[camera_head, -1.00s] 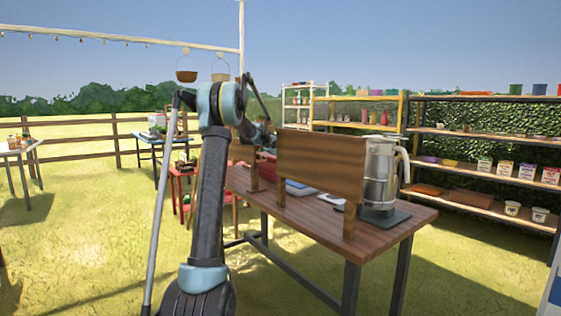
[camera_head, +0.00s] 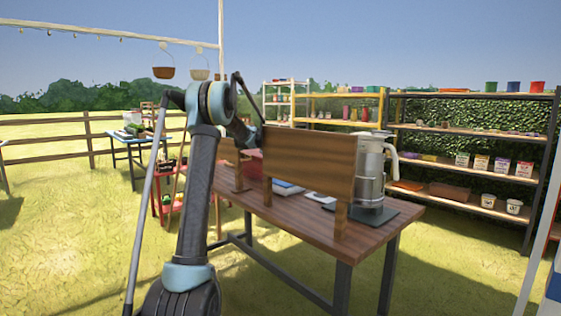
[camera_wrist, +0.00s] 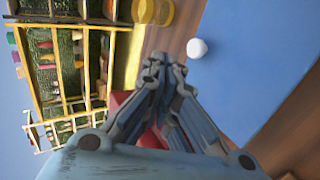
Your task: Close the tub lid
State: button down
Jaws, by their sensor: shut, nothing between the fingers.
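My gripper (camera_wrist: 165,68) is shut and empty in the wrist view, its fingertips close together. A wide flat blue surface (camera_wrist: 245,60) with a round white knob-like thing (camera_wrist: 197,48) fills the right of that view, beside the fingertips. I cannot tell whether it is the tub lid. A red thing (camera_wrist: 121,99) shows partly behind the fingers. In the head view a red thing (camera_head: 251,164) stands on the wooden table (camera_head: 300,222), mostly hidden behind a wooden board. No tub is clearly seen, and my gripper is hidden there by the board.
The upright wooden board (camera_head: 310,163) stands at the table's near side. A clear-and-grey jug (camera_head: 371,172) is at its right end. Shelves (camera_head: 470,125) of pots and cartons stand behind. A red stand (camera_head: 172,187) is left of the table. Grass lies open in front.

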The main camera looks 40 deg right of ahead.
jog(key=shift+d, duration=0.1)
dwell(0.3)
notch_tip(320, 180, up, 14)
jog(key=s+a+f+t+y, duration=0.1)
jog(key=s+a+f+y, duration=0.1)
jog(key=a, duration=1.5)
jog(key=s+a+f+t+y, duration=0.1)
jog(key=a+f+y, duration=0.1)
jog(key=a, duration=1.5)
jog(key=s+a+f+y, duration=0.1)
jog(key=s+a+f, duration=0.4)
jog(key=a, duration=0.4)
jog(key=s+a+f+y, duration=0.2)
jog(key=s+a+f, duration=0.3)
jog(key=a, duration=0.4)
jog(key=s+a+f+y, duration=0.1)
jog(key=s+a+f, duration=0.2)
jog(key=s+a, duration=0.5)
jog(key=s+a+f+y, duration=0.3)
jog(key=s+a+f, duration=1.1)
jog(key=f, duration=0.3)
jog(key=shift+s+f, duration=0.15)
jog(key=shift+s, duration=0.6)
